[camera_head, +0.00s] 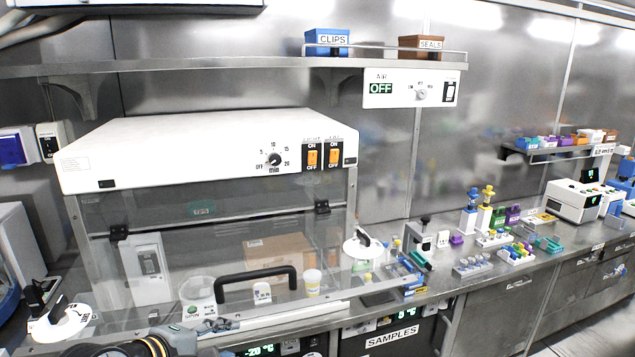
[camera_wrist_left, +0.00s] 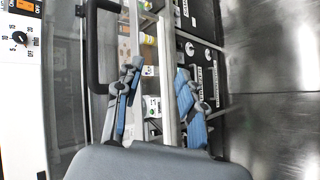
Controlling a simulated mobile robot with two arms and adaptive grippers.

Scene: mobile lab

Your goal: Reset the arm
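My left arm (camera_head: 135,347) comes in at the bottom left of the head view. Its gripper (camera_head: 213,326) is near the front edge of the bench, in front of the glass-fronted cabinet. In the left wrist view the two blue-padded fingers of this gripper (camera_wrist_left: 157,92) stand wide apart. Nothing is held between them; the bench edge shows behind the gap. My right arm and gripper do not show in either view.
The cabinet (camera_head: 205,150) has a black handle (camera_head: 262,281), close to my left gripper; the handle also shows in the left wrist view (camera_wrist_left: 95,50). Racks and small coloured items (camera_head: 515,252) crowd the bench at right. A shelf (camera_head: 230,64) runs above.

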